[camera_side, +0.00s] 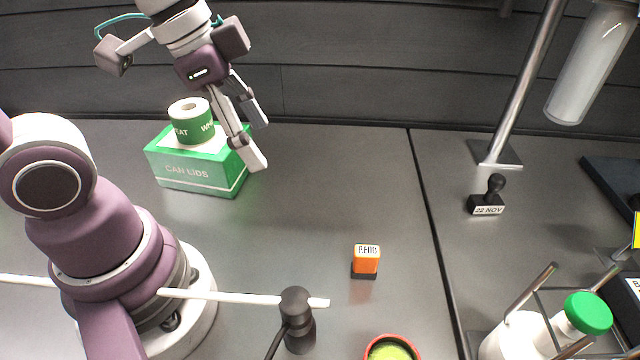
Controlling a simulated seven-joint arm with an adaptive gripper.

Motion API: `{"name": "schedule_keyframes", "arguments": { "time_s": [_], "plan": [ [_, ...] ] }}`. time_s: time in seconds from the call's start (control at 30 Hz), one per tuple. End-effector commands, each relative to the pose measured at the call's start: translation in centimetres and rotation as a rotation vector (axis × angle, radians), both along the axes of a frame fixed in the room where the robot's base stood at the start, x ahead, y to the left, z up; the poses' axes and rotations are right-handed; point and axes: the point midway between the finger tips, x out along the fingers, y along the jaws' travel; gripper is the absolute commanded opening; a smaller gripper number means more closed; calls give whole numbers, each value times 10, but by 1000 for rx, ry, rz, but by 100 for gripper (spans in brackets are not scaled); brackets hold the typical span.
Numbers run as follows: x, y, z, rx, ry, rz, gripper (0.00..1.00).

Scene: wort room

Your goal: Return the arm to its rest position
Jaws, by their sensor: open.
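My gripper (258,134) hangs from my arm at the upper left of the side view. Its fingers point down and to the right, apart and with nothing between them. It is in the air in front of or beside the right end of a green and white box marked CAN LIDS (187,173). One finger overlaps the box's right edge in the picture; I cannot tell whether they touch.
A green labelled roll (191,122) stands on the box. An orange stamp (366,260) and a black date stamp (488,200) stand on the grey table. A white bottle with a green cap (587,313) leans in a rack at lower right. A metal post (520,90) rises behind. The table's middle is clear.

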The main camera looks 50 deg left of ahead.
Motion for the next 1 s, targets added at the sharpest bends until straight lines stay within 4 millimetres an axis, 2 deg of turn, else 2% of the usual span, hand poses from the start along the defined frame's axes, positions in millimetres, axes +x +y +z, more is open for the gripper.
{"name": "schedule_keyframes", "arguments": {
  "time_s": [0.03, 0.1, 0.2, 1.0],
  "plan": [
    [-1, 14, 3, -30, -47, 202, 60],
    [-3, 31, 5, -76, -92, 433, 60],
    [-5, 42, 6, -112, -122, 584, 60],
    [-5, 43, 6, -114, -122, 595, 60]
  ]
}}
